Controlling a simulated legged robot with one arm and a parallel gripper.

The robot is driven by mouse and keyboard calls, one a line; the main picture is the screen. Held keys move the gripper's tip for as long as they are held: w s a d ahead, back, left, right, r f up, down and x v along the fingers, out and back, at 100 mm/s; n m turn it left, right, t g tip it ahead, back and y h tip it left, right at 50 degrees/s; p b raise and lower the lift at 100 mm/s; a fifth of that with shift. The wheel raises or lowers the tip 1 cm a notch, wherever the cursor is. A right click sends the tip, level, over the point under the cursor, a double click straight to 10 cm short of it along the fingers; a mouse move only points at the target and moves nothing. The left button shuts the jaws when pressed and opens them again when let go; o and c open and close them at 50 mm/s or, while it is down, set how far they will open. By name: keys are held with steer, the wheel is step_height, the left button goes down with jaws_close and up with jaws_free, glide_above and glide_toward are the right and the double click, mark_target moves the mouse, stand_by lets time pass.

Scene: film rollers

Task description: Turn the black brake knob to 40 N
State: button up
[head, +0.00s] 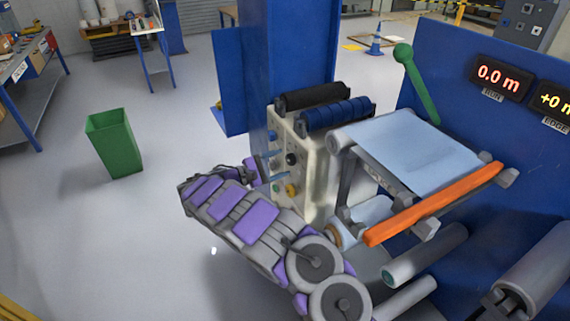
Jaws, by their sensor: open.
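The black brake knob (291,159) is a small round knob on the front of a cream control box (316,176) in the middle of the head view. Its pointer and scale are too small to read. My gripper (257,171) is open, at the end of my grey and purple arm, just left of the box's front face. It is left of the knob and slightly lower, apart from it.
A yellow knob (292,190) sits below the black one. A black roller (312,96) and a blue roller (338,113) top the box. An orange bar (435,203) and green-knobbed lever (416,82) stand right. A green bin (114,144) stands left on open floor.

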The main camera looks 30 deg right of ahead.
steer(key=shift+d, duration=1.4)
